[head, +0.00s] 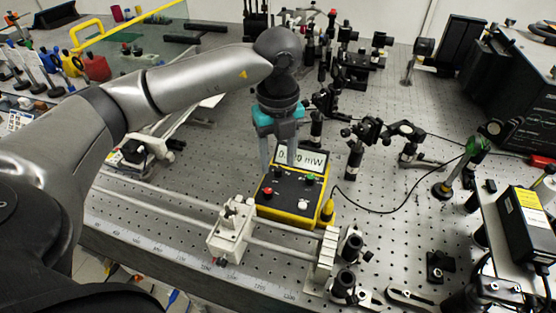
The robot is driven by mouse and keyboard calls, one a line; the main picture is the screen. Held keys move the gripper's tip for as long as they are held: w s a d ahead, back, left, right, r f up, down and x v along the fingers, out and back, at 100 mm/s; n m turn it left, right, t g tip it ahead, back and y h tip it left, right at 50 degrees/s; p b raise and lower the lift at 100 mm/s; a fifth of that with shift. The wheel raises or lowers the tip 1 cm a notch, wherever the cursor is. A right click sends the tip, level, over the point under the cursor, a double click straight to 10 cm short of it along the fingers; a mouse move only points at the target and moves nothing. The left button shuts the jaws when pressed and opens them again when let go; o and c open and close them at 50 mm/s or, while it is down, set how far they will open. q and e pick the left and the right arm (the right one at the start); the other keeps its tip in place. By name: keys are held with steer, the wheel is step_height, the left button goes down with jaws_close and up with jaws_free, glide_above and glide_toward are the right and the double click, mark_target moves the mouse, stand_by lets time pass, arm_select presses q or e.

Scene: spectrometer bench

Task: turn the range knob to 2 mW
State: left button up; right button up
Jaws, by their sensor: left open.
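A yellow power meter (293,219) with a black front panel stands on the bench in the middle of the head view. Its lit display (313,157) ends in "mW", and its left digits are partly covered by a finger. A red part (267,190), a green part (310,178) and a pale round part (303,204) show on the panel. I cannot clearly make out the range knob or its setting. My left gripper (278,162) points down over the meter's left part, open, with its fingers apart. I cannot tell whether the fingertips touch the panel. My right gripper is not in view.
A white carriage (232,228) sits on a rail just in front of the meter. A black cable (385,212) runs from the meter to a mounted green detector (478,146) at the right. Optical posts (354,158) stand behind it.

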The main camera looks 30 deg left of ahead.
mark_target(278, 168)
arm_select(q)
step_height(278, 168, up, 14)
steer(key=p, duration=0.2)
steer(key=shift+p, duration=0.35)
